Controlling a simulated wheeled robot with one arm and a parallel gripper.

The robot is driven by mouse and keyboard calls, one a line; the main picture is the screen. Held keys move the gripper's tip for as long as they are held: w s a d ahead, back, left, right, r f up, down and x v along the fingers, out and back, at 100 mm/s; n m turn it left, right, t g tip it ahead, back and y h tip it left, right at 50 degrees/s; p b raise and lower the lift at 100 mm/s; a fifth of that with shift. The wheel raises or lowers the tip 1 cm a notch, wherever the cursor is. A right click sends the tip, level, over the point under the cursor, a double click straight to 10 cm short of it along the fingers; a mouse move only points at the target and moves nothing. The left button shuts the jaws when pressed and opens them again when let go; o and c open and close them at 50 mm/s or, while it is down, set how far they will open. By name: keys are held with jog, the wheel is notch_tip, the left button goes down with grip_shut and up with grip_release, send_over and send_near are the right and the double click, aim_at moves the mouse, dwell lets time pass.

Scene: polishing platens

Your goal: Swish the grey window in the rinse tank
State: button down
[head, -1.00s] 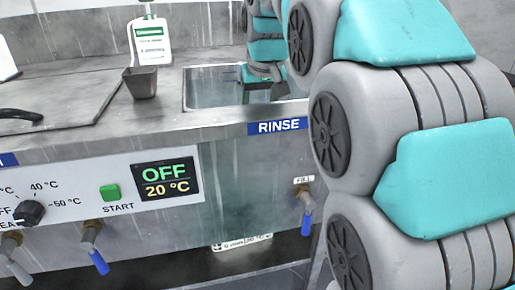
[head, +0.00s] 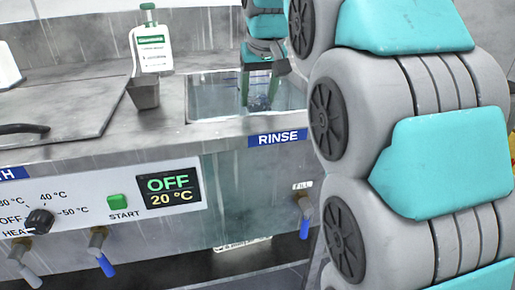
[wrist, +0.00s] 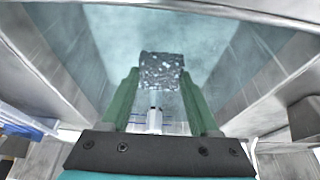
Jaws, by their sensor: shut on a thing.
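My gripper (wrist: 160,78) is shut on the grey window (wrist: 162,70), a small dark speckled piece held between its green fingertips in the wrist view. The rinse tank (head: 200,118) is a rectangular basin set in the steel counter, behind the blue RINSE label in the head view. My gripper (head: 258,97) also shows there, pointing down over the tank opening. The window is too small to make out in the head view. Pale blue-green water and the tank's walls surround it in the wrist view. I cannot tell whether the window is under the surface.
A small grey cup (head: 143,93) stands left of the tank, with a white bottle with a green label (head: 153,50) behind it. A flat lid with a black handle (head: 50,125) lies further left. The front panel display (head: 168,191) reads OFF, 20 °C. Blue-handled taps hang below.

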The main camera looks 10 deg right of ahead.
aim_at(258, 100)
jog(key=shift+r+p, duration=1.65)
jog(key=shift+r, duration=1.3)
